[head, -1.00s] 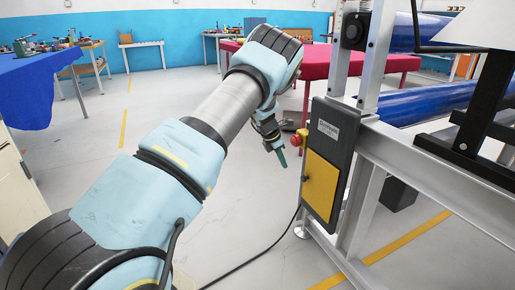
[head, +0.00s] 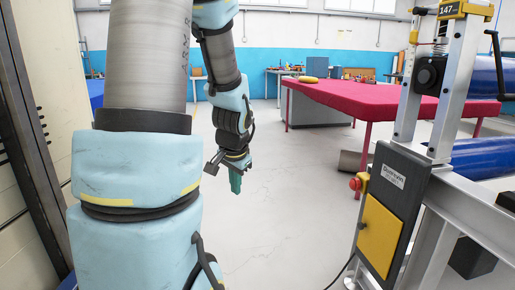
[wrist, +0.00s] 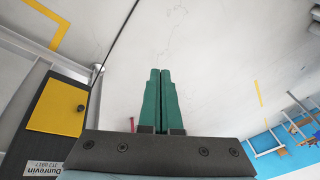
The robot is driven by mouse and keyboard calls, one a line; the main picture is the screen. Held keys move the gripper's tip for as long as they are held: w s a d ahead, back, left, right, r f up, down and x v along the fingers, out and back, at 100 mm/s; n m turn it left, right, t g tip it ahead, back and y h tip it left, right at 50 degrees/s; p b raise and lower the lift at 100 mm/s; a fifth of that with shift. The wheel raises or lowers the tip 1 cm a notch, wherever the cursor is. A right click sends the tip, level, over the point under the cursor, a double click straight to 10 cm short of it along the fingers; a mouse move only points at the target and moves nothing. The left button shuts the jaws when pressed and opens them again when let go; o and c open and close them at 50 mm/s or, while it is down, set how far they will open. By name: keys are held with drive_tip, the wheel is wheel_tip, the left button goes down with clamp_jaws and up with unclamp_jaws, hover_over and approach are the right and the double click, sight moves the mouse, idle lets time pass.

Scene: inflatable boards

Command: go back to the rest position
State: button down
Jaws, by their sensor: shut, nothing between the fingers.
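My gripper (head: 236,182) hangs at the end of my folded arm in the head view, pointing down over bare floor. In the wrist view its two green fingers (wrist: 160,100) lie side by side, shut and empty. Nothing is in contact with them in either view.
A grey control box with a yellow panel (head: 380,235) and red button stands on the machine frame (head: 440,235) at right. The red-covered table (head: 385,98) stands behind. A tall cabinet-like structure (head: 30,130) is close at left. The middle floor (head: 285,190) is clear.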

drive_tip(key=s+n+g, duration=0.2)
drive_tip(key=s+n, duration=0.4)
drive_tip(key=s, duration=0.6)
wheel_tip(320, 180, up, 16)
drive_tip(key=p, duration=1.6)
drive_tip(key=shift+w+a+h+p, duration=0.3)
drive_tip(key=shift+a, duration=0.1)
